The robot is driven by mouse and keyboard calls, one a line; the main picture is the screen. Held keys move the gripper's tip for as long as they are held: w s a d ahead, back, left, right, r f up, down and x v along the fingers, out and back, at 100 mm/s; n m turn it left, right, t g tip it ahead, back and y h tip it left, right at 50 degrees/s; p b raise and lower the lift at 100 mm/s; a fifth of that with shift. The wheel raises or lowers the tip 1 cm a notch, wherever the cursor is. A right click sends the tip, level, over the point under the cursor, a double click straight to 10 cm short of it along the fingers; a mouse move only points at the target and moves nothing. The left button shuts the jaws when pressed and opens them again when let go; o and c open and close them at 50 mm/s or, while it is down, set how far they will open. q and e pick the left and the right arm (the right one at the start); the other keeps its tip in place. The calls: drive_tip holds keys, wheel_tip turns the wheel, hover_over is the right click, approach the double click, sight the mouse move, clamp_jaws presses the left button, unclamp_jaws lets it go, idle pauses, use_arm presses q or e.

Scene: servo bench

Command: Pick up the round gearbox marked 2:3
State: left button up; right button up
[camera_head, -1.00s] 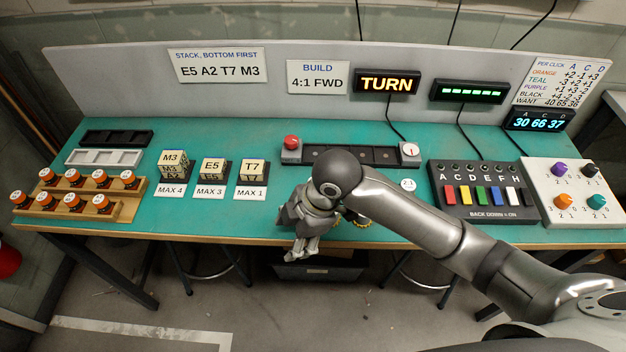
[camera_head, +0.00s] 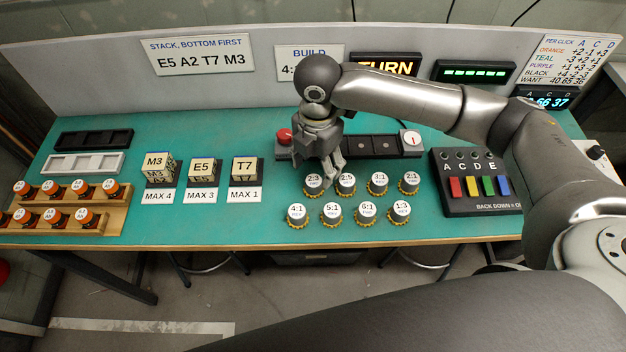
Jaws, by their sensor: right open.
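The round gearbox marked 2:3 (camera_head: 313,184) stands on the teal bench top at the left end of the back row of gearboxes. It has a white top and a yellow toothed rim. My right gripper (camera_head: 331,184) is open, pointing down, just above and beside it, with its fingertips at the gearbox's right edge. I cannot tell whether a finger touches it. Other gearboxes stand close by: 2:5 (camera_head: 345,183) to its right and 4:1 (camera_head: 297,214) in front. My left gripper is not in view.
Further gearboxes, including 3:1 (camera_head: 377,182) and 5:1 (camera_head: 332,215), crowd the area. Behind is a dark rail (camera_head: 372,146) with a red knob (camera_head: 284,135). Block stands (camera_head: 244,172) are at left, a button box (camera_head: 470,186) at right.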

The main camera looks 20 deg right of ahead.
sight(314, 180)
wheel_tip(314, 180, down, 2)
drive_tip(key=shift+w+a+f, duration=0.1)
drive_tip(key=shift+w+f, duration=0.05)
drive_tip(key=shift+f, duration=0.1)
drive_tip(key=f+p, duration=0.1)
drive_tip(key=f, duration=0.3)
drive_tip(key=shift+a+f, duration=0.2)
drive_tip(key=c, duration=0.9)
drive_tip(key=shift+c, duration=1.3)
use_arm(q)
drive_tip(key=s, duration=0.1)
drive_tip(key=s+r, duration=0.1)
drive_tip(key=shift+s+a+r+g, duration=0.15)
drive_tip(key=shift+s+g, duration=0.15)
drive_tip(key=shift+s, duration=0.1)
use_arm(e)
drive_tip(key=shift+r, duration=0.1)
